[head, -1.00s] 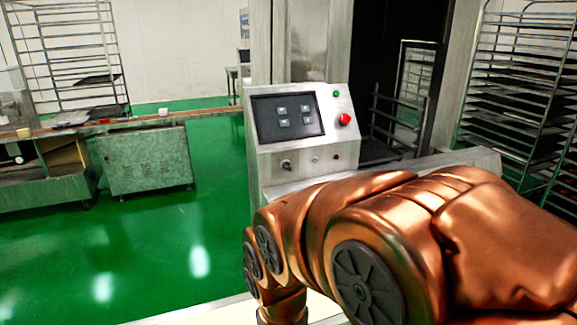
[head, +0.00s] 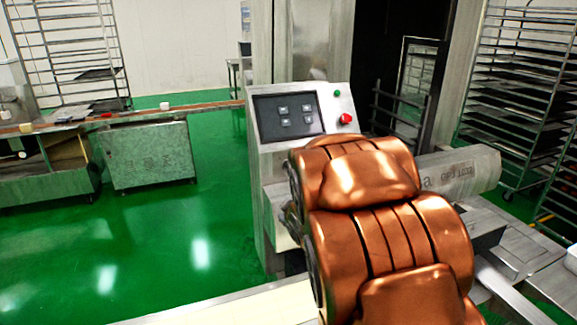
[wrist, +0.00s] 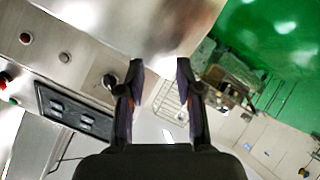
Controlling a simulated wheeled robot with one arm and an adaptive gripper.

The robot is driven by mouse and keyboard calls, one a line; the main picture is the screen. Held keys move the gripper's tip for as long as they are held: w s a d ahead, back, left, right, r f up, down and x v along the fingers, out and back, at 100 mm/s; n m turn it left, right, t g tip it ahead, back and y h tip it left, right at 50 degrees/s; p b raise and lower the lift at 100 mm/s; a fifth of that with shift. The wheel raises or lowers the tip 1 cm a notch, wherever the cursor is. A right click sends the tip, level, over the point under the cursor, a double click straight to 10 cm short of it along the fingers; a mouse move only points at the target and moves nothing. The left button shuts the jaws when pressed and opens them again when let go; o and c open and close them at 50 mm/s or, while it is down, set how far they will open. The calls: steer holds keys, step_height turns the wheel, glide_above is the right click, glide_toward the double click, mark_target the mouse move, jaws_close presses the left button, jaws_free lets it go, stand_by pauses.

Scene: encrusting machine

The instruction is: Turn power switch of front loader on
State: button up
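The front loader's control panel (head: 336,104) stands in the middle of the head view; my copper arm covers its lower row of controls. In the wrist view a dark rotary knob (wrist: 110,80), which looks like the power switch, sits on the metal panel beside the black screen (wrist: 75,112). My gripper (wrist: 160,70) is open and empty. Its left finger is very near the knob in the picture; I cannot tell whether they touch. The knob is not between the fingers. In the head view my gripper is hidden behind my arm.
The panel also bears a red button (head: 346,118) and a green button (head: 337,93). A tray rack (head: 520,90) stands at right. Green floor (head: 190,235) is clear at left.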

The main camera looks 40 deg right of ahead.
mark_target(288, 166)
steer(key=w+d+r+t, duration=0.1)
steer(key=d, duration=0.1)
steer(key=w+d+r+n+t+p, duration=0.1)
steer(key=w+r+t, duration=0.1)
steer(key=w+d+r+n+t, duration=0.1)
steer(key=d+t, duration=0.1)
steer(key=shift+w+d+r, duration=0.3)
steer(key=shift+d, duration=0.05)
steer(key=shift+w+d+r+n+t+p, duration=0.15)
steer(key=shift+d+r+n+t+p, duration=0.3)
steer(key=shift+r+t, duration=0.35)
steer(key=shift+p+x, duration=1.3)
steer(key=shift+x, duration=2.15)
steer(key=shift+w, duration=0.45)
steer(key=shift+f, duration=0.1)
jaws_close()
